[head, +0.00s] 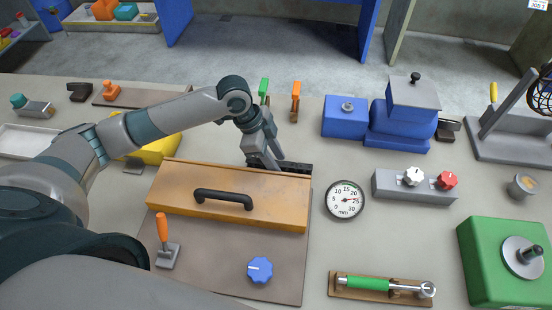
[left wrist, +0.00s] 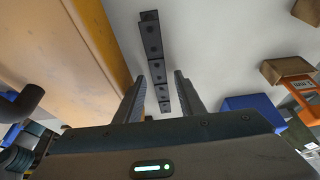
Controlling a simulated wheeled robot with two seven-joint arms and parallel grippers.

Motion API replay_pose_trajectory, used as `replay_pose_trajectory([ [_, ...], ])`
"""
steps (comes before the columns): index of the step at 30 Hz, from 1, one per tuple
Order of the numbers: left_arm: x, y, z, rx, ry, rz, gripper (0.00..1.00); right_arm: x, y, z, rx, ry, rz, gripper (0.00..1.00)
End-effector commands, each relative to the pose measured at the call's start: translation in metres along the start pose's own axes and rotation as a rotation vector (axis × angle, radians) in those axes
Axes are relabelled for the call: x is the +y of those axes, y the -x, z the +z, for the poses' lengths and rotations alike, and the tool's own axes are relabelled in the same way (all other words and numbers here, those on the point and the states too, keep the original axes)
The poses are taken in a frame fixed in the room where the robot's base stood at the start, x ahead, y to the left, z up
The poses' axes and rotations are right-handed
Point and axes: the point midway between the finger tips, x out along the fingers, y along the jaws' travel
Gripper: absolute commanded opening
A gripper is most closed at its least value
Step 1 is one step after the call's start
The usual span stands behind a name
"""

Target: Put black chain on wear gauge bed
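The black chain (head: 294,167) lies on the bench behind the right end of a wooden lid with a black handle. In the left wrist view the chain (left wrist: 153,45) runs as a dark strip of links from the top down between my fingers. My left gripper (head: 268,164) is over the chain's left part in the head view. Its fingers (left wrist: 162,88) are open, one on each side of the chain, with gaps showing. The chain's left end is hidden by the gripper. A round mm dial (head: 345,199) sits right of the lid; I cannot tell which part is the wear gauge bed.
The wooden lid (head: 230,192) is close in front of my gripper. A brown mat (head: 205,267) bears an orange-handled lever and a blue knob. Blue blocks (head: 346,117), a knob box (head: 415,188) and a green block (head: 490,262) stand to the right. Bare bench surrounds the dial.

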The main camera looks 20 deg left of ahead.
Motion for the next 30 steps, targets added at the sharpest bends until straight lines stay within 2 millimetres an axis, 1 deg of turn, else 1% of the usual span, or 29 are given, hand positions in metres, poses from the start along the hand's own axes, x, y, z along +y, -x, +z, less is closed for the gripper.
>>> replay_pose_trajectory([
  [5, -0.001, 0.007, 0.0, -0.001, 0.0, -0.003, 0.36, -0.001, -0.002, 0.0, 0.0, 0.0, -0.001, 0.31],
  [8, -0.002, 0.016, -0.001, 0.001, -0.001, -0.004, 0.36, -0.002, -0.004, 0.0, 0.0, -0.001, -0.001, 0.31],
  [11, -0.001, 0.029, 0.0, -0.001, -0.001, -0.004, 0.36, -0.003, -0.007, 0.0, 0.001, -0.001, -0.003, 0.31],
  [21, -0.002, 0.089, 0.0, 0.0, -0.001, -0.005, 0.36, -0.006, -0.018, 0.0, 0.002, -0.002, -0.005, 0.31],
  [27, -0.001, 0.114, -0.001, 0.0, 0.0, -0.003, 0.36, -0.006, -0.021, 0.001, 0.002, -0.002, -0.005, 0.31],
  [30, 0.0, 0.12, -0.001, 0.0, 0.0, 0.0, 0.36, -0.005, -0.022, 0.001, 0.002, -0.001, -0.005, 0.31],
])
